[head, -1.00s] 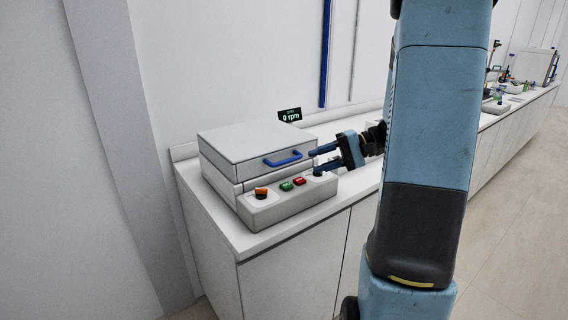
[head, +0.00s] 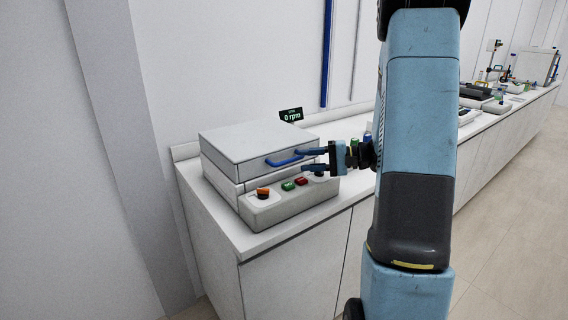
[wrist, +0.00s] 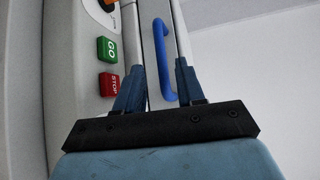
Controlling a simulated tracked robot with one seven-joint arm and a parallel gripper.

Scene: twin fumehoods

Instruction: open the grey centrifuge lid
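The grey centrifuge (head: 225,170) stands on the white counter at the left, with its flat lid (head: 255,140) down. A blue bar handle (head: 284,161) is on the lid's front; it also shows in the wrist view (wrist: 163,60). My gripper (head: 306,161) is open at the right end of the handle, fingers pointing left. In the wrist view the handle runs between the two fingers (wrist: 155,88), nearer the right one. I see no clear contact.
The front panel carries an orange knob (head: 263,193), a green GO button (head: 288,186) and a red STOP button (head: 302,182). A display (head: 291,115) behind reads 0 rpm. The counter (head: 255,243) continues right, with several lab items farther along.

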